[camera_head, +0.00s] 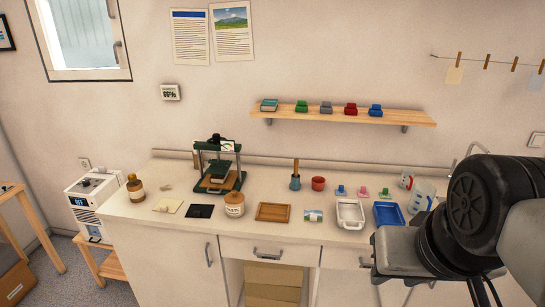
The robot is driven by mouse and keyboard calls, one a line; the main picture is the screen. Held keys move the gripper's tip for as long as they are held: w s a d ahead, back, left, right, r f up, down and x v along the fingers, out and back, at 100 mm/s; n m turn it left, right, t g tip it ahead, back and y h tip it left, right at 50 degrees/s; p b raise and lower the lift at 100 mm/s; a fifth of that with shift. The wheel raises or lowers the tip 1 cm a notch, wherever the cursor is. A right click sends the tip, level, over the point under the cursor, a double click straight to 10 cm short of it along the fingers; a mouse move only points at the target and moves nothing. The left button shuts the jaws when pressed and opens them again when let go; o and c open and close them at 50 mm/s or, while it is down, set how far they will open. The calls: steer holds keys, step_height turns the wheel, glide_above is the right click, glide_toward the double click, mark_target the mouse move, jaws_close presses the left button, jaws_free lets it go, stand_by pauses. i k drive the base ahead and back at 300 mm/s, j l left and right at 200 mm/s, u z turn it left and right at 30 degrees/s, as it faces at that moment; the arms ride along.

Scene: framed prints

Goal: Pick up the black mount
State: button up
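The black mount (200,211) is a thin dark flat piece lying on the white counter (290,236), left of the middle, near the front edge. A cream card (168,205) lies to its left and a labelled jar (235,204) stands close on its right. Nothing covers the mount. My arm fills the lower right of the view, well away from the mount. I cannot make out any gripper fingers in this view.
A green press (219,165) stands behind the mount. A brown bottle (135,187) stands farther left.

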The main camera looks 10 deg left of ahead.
mark_target(203, 210)
steer(key=i+j, duration=0.2)
steer(key=j, duration=0.15)
steer(key=i+j, duration=0.15)
steer(key=j, duration=0.2)
steer(key=i+j, duration=0.2)
steer(key=j, duration=0.2)
steer(key=i+j, duration=0.15)
steer(key=j, duration=0.2)
steer(key=i+j, duration=0.2)
steer(key=j, duration=0.15)
steer(key=i+j, duration=0.15)
steer(key=j, duration=0.2)
steer(key=i+j, duration=0.2)
steer(key=j, duration=0.15)
steer(key=i+j, duration=0.2)
steer(key=j, duration=0.15)
